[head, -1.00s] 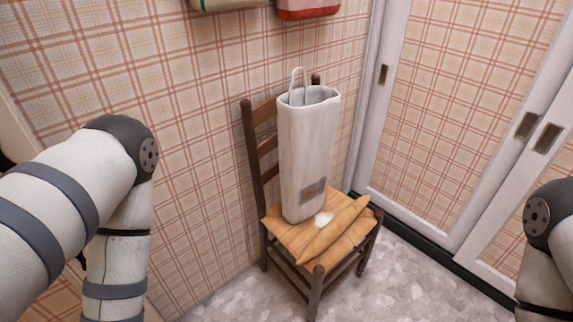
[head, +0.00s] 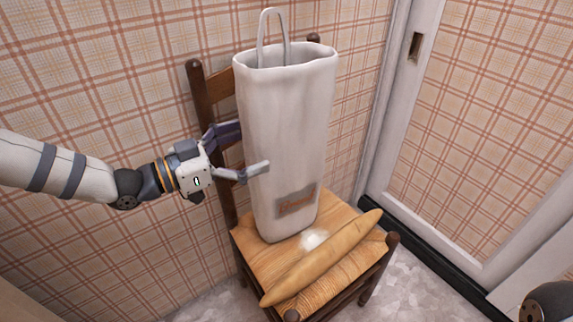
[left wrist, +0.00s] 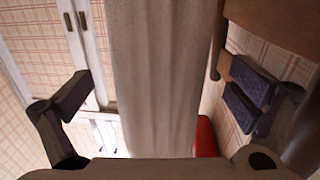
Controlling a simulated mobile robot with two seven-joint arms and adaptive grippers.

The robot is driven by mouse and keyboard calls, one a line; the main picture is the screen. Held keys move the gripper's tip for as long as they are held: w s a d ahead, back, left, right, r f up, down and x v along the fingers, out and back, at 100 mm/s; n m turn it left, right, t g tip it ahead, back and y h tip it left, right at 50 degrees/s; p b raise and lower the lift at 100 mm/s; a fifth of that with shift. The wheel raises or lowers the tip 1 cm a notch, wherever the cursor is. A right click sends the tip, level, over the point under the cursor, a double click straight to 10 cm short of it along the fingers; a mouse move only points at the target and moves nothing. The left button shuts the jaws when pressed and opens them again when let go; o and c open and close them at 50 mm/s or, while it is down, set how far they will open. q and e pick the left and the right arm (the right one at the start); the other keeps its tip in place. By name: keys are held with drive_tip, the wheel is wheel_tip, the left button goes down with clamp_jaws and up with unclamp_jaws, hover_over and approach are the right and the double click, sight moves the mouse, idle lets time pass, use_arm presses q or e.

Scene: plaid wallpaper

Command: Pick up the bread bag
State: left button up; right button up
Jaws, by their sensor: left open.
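The white bread bag (head: 288,130) stands upright on the wooden chair seat, with a thin handle loop above its open top. In the left wrist view the bag (left wrist: 165,75) is a pale column between the fingers. My left gripper (head: 246,152) is open at the bag's left side, around mid-height. One finger lies in front of the bag, and the other is partly hidden at its back left edge. In the left wrist view, gaps show between the bag and both fingers. My right gripper is out of view.
A baguette (head: 322,258) lies along the front of the chair seat (head: 262,262), near a white powdery patch (head: 313,239). The chair's backrest post (head: 200,95) stands close to my left gripper. The plaid wall is behind, and white sliding doors (head: 455,130) are at the right.

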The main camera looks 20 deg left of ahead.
sight(286, 149)
use_arm(q)
drive_tip(key=w+d, duration=0.1)
drive_tip(key=w, duration=0.1)
drive_tip(key=w+d+f+b, duration=0.1)
drive_tip(key=d, duration=0.1)
drive_tip(key=shift+w+d+f, duration=0.15)
drive_tip(key=shift+w, duration=0.25)
drive_tip(key=c, duration=1.5)
drive_tip(key=shift+c, duration=0.2)
